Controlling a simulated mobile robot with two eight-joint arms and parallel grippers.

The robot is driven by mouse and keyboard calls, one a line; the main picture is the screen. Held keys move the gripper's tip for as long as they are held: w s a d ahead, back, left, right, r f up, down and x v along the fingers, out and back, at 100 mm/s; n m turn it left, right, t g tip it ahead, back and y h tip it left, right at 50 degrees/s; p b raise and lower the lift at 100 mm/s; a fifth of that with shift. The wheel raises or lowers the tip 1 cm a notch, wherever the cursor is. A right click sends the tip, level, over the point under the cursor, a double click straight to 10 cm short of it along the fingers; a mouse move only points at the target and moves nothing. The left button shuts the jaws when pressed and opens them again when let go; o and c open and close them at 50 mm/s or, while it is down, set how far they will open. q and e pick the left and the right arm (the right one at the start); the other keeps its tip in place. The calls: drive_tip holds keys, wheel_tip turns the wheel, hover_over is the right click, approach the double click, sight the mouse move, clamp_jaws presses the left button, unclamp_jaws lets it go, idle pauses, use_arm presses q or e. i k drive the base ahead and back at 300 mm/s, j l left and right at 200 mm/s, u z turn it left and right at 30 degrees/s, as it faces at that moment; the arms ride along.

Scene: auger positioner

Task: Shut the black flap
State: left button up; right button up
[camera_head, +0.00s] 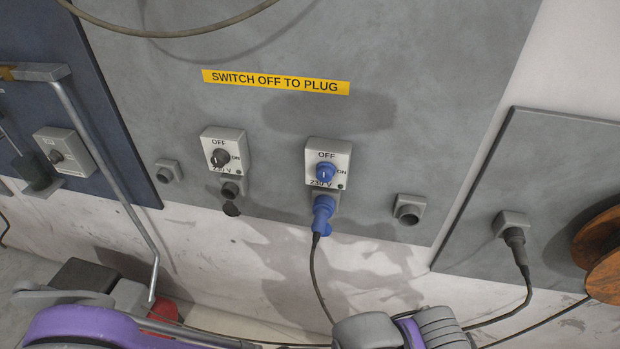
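The black flap (231,209) hangs down at the lower end of the small grey socket (232,189) under the left switch box (224,150). It appears open, but the socket mouth is too small to make out clearly. The right switch box (328,162) has a blue knob, and a blue plug (323,211) with a black cable sits in the socket below it. Purple and grey parts of my arms show along the bottom edge, well below the flap. I can make out no fingertips of either gripper.
A bent metal rod (115,185) runs down left of the flap. Grey round fittings stick out of the panel at left (168,171) and right (409,209). A black cable hangs from the blue plug. The wall area directly below the flap is clear.

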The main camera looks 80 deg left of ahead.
sight(230, 209)
drive_tip(key=u, duration=3.35)
drive_tip(key=j+z, duration=0.1)
drive_tip(key=z, duration=0.35)
drive_tip(key=j+z, duration=0.1)
drive_tip(key=z, duration=0.3)
drive_tip(key=j+z, duration=0.1)
drive_tip(key=z, duration=0.35)
drive_tip(key=j+z, duration=0.25)
drive_tip(key=k+j+z, duration=0.25)
drive_tip(key=j, duration=0.15)
drive_tip(key=j+z, duration=0.25)
